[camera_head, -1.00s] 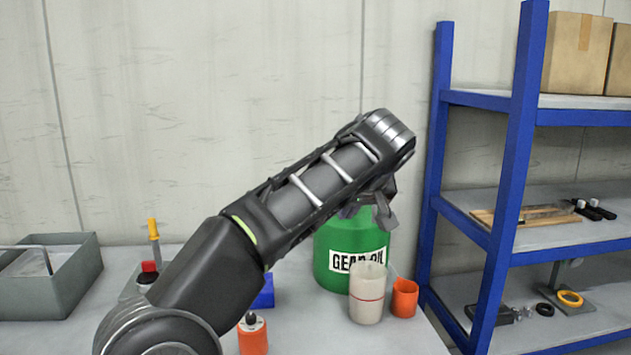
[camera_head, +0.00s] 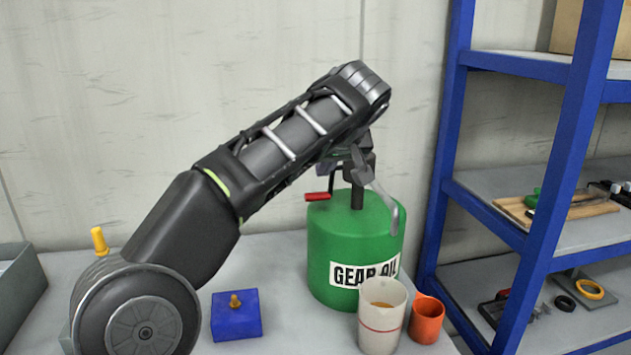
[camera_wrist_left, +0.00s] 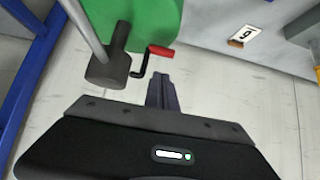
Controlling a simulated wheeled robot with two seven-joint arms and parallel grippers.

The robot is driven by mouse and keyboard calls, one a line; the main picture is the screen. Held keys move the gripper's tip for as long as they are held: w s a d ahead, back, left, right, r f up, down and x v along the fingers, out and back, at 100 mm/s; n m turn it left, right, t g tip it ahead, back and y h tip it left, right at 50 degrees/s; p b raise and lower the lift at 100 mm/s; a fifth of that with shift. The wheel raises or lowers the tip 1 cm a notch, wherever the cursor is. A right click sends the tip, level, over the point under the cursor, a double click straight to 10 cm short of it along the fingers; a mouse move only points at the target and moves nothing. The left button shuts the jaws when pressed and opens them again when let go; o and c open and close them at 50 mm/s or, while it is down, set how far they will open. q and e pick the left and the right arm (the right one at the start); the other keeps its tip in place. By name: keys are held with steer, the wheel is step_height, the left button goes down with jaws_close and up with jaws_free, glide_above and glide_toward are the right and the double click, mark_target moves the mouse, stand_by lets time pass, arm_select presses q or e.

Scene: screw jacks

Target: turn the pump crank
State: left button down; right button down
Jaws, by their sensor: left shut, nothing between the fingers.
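The pump on the green gear oil drum (camera_head: 335,237) has a dark head (camera_head: 357,190) on top and a curved pale spout (camera_head: 386,200) over the drum's front right. The crank's red handle (camera_head: 317,197) sticks out to the left of the pump. In the left wrist view the red handle (camera_wrist_left: 161,51) is on a black bent arm beside the pump head (camera_wrist_left: 108,72). My left gripper (camera_wrist_left: 163,82) is shut and empty, its fingertips close to the crank handle but apart from it in that view. In the head view my left wrist hides part of the pump top. My right gripper is not in view.
A white measuring cup (camera_head: 382,318) with amber liquid and an orange cup (camera_head: 426,319) stand before the drum. A blue block (camera_head: 236,315) lies on the bench to the left. A blue shelf rack (camera_head: 560,190) stands close on the right.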

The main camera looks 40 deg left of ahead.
arm_select(q)
steer(key=x, duration=1)
steer(key=shift+f, duration=0.1)
steer(key=shift+s+a, duration=0.1)
